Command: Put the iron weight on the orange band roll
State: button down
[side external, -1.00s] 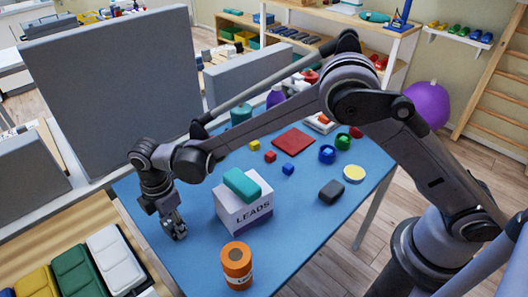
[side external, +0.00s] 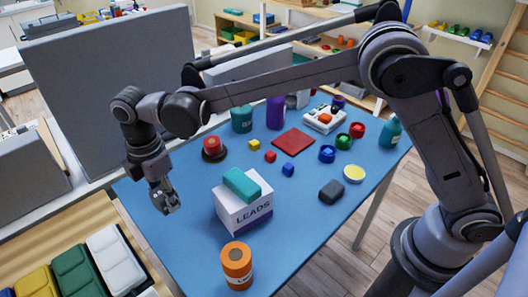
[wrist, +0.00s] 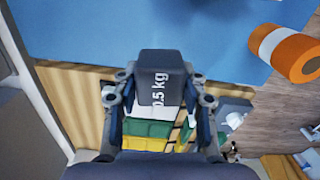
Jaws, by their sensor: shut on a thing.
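My gripper (side external: 166,201) is above the left side of the blue table, left of the white LEADS box. In the wrist view my gripper (wrist: 158,100) is shut on the iron weight (wrist: 159,68), a dark grey block marked "0.5 kg". In the side view the weight is hard to make out between the fingers. The orange band roll (side external: 236,264) stands upright at the table's near edge, with a pale label and a dark hole in its top. It also shows in the wrist view (wrist: 292,55), at right, apart from the weight.
The LEADS box (side external: 243,208) with a teal block (side external: 241,184) on top stands between my gripper and the table's middle. A dark grey block (side external: 331,191) lies to the right. A red button on a dark base (side external: 213,149) is behind. A grey panel (side external: 110,85) rises at the back left.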

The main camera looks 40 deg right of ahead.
jog(key=s+d+r+m, duration=0.1)
jog(key=s+d+r, duration=1.1)
jog(key=s+d, duration=0.4)
send_over(236, 255)
notch_tip(236, 255, down, 7)
jog(key=shift+f, duration=2.15)
jog(key=shift+f, duration=0.1)
jog(key=c, duration=0.7)
grip_release()
jog(key=shift+c, duration=0.2)
